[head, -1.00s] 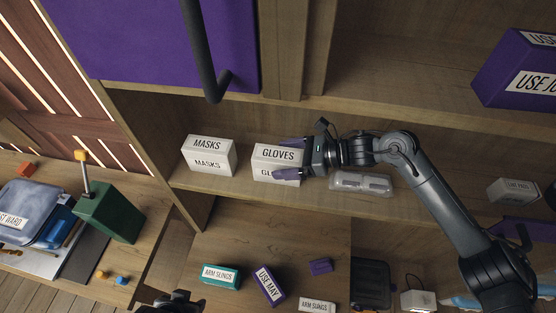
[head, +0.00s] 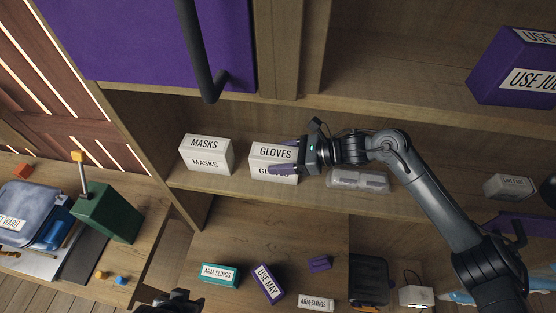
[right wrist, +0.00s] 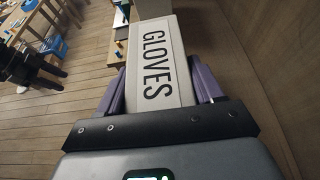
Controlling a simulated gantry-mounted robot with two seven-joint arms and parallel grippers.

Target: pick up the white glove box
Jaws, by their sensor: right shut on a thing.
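The white glove box (head: 261,160), labelled GLOVES, stands on the wooden shelf in the middle of the head view. My right gripper (head: 276,158) reaches in from the right and is shut on the box, with its purple fingers along two opposite sides. In the right wrist view the glove box (right wrist: 158,50) lies between the two fingers of the right gripper (right wrist: 160,85). I cannot tell whether the box is lifted off the shelf. A dark part at the bottom edge of the head view looks like my left gripper (head: 177,300); its fingers cannot be made out.
A white MASKS box (head: 206,155) stands just left of the glove box. A clear plastic pack (head: 358,180) lies to the right under my right arm. A purple cabinet door with a dark handle (head: 212,85) hangs above. Lower down are a teal box (head: 220,275) and a purple box (head: 268,284).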

